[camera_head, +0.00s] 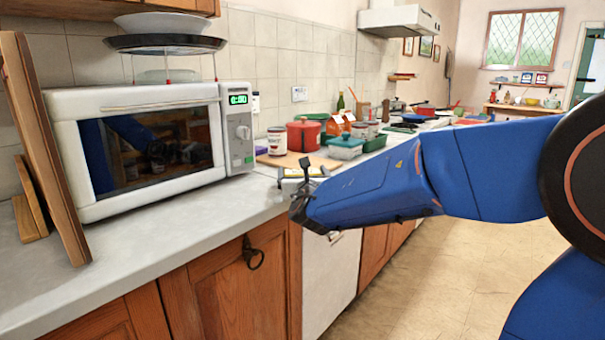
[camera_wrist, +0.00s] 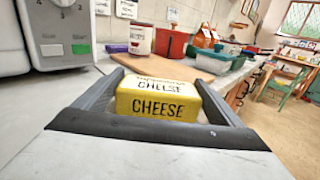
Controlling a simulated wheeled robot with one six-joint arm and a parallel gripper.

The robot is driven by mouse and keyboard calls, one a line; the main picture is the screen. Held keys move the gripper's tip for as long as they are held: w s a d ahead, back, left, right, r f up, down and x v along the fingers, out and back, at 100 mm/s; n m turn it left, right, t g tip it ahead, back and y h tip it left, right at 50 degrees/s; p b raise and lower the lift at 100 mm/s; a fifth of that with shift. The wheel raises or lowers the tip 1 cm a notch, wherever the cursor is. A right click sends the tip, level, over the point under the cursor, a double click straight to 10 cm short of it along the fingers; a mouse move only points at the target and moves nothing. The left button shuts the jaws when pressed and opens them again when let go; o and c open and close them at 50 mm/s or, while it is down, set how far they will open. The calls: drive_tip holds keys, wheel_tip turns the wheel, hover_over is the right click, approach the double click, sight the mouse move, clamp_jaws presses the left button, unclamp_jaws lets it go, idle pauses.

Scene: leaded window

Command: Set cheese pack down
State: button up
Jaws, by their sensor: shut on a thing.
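The yellow cheese pack (camera_wrist: 157,99), lettered CHEESE, sits between the two fingers of my gripper (camera_wrist: 160,90) in the wrist view. My gripper is shut on it, with a finger along each side. In the head view my gripper (camera_head: 303,185) is over the counter edge, right of the microwave, and the pack is mostly hidden behind it. I cannot tell whether the pack touches the counter (camera_head: 185,225).
A white microwave (camera_head: 150,140) stands left of my gripper. Beyond are a wooden board (camera_head: 287,161), a labelled jar (camera_head: 277,141), a red pot (camera_head: 303,136) and a teal-lidded box (camera_head: 345,147). Bare counter lies in front of the microwave.

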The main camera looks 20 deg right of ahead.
drive_tip(key=o, duration=1)
drive_tip(key=shift+f, duration=0.15)
drive_tip(key=shift+o, duration=0.2)
drive_tip(key=shift+r, duration=0.2)
drive_tip(key=s+a, duration=0.1)
drive_tip(key=s, duration=1.1)
drive_tip(key=shift+a, duration=0.4)
